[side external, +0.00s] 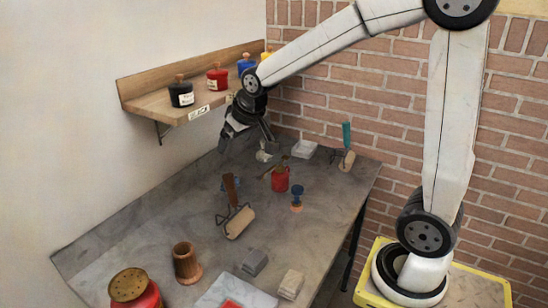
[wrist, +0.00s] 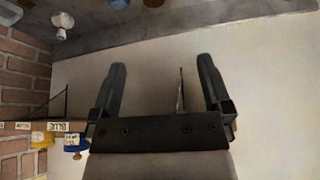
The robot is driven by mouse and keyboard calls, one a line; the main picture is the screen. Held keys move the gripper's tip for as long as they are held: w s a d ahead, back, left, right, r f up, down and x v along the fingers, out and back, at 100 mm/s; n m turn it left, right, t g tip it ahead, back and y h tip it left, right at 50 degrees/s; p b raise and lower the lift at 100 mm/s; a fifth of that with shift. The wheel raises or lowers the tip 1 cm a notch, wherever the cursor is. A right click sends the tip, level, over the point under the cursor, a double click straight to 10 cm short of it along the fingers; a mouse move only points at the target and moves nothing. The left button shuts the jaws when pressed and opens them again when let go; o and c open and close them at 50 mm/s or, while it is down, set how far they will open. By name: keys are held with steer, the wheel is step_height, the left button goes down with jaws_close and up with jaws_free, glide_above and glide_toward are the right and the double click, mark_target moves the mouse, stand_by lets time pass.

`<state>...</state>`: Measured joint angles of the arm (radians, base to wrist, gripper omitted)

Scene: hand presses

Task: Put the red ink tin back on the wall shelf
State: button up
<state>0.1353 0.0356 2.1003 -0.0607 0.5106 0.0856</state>
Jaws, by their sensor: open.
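A red ink tin (side external: 217,80) with a pale label and a cork-like stopper stands upright on the wooden wall shelf (side external: 178,106), between a black tin (side external: 181,95) and a blue tin (side external: 246,66). My gripper (side external: 246,142) is open and empty, below the shelf's right end and above the back of the bench. Its two spread fingers (wrist: 162,75) show in the wrist view with nothing held between them. In that view the red tin is not visible; a blue tin (wrist: 75,143) and a yellow tin (wrist: 41,139) appear upside down by the shelf edge.
The grey bench (side external: 130,240) holds a small red can (side external: 280,181), a roller (side external: 239,222), another roller (side external: 346,160), a blue-handled tool (side external: 297,196), a wooden cup (side external: 186,264) and a large red brass-topped container (side external: 134,290). The brick wall stands at the right.

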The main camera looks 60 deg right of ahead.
steer(key=s+a+f+n+g, duration=0.1)
steer(key=s+a+f, duration=0.2)
steer(key=s+f, duration=0.3)
steer(key=s+a+f+n+g+y, duration=0.1)
steer(key=s+a+f, duration=0.2)
steer(key=s+f, duration=0.3)
steer(key=shift+s+a+f+g, duration=0.15)
steer(key=shift+s+f+g, duration=0.25)
steer(key=shift+s, duration=0.8)
